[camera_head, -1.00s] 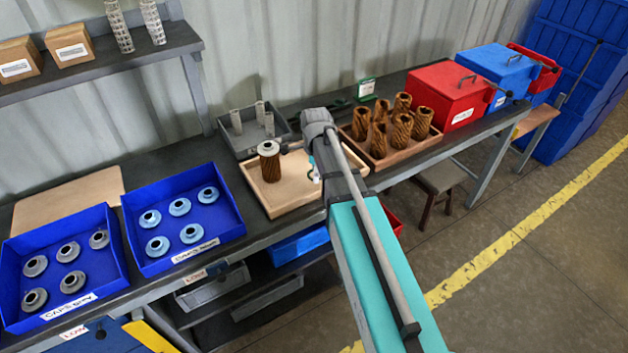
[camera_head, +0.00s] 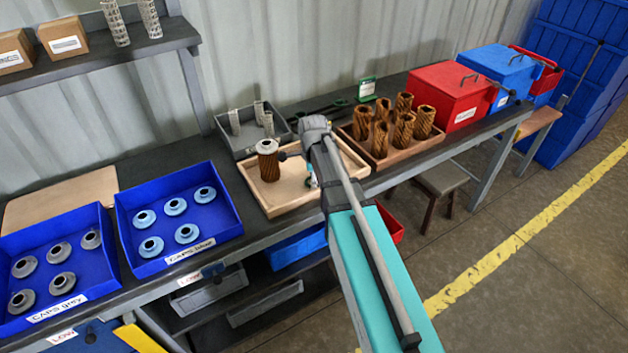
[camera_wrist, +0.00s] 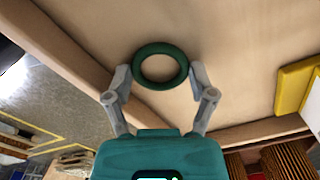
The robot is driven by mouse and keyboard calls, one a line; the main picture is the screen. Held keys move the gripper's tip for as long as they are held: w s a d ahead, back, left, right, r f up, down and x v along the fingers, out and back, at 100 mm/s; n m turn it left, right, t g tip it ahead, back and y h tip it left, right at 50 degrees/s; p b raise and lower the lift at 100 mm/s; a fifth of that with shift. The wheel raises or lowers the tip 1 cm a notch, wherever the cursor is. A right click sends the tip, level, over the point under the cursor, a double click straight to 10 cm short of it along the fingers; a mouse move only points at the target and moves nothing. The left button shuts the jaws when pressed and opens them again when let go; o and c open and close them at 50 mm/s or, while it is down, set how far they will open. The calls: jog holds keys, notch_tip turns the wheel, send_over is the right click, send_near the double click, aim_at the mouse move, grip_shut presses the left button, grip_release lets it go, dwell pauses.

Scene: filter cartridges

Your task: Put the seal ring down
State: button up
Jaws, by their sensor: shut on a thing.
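My gripper (camera_wrist: 160,78) is shut on the green seal ring (camera_wrist: 161,84), with one finger against each side. The ring lies flat over the pale wooden floor of the build tray (camera_wrist: 235,45); I cannot tell whether it touches the wood. In the head view the tray (camera_head: 277,208) sits on the bench, and my arm's end is over its right part. A brown filter cartridge (camera_head: 269,168) with a grey cap (camera_head: 267,146) stands upright in the tray, left of my gripper.
Another wooden tray (camera_head: 398,152) with several brown cartridges stands to the right. Two blue trays (camera_head: 130,262) of caps are at the left. A yellow thing (camera_wrist: 295,88) is right of the ring in the wrist view.

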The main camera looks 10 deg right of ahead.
jog(key=shift+f, duration=0.2)
jog(key=o, duration=0.4)
jog(key=shift+o, duration=0.2)
jog(key=shift+r, duration=0.2)
notch_tip(320, 180, up, 12)
jog(key=p, duration=1.2)
dwell(0.7)
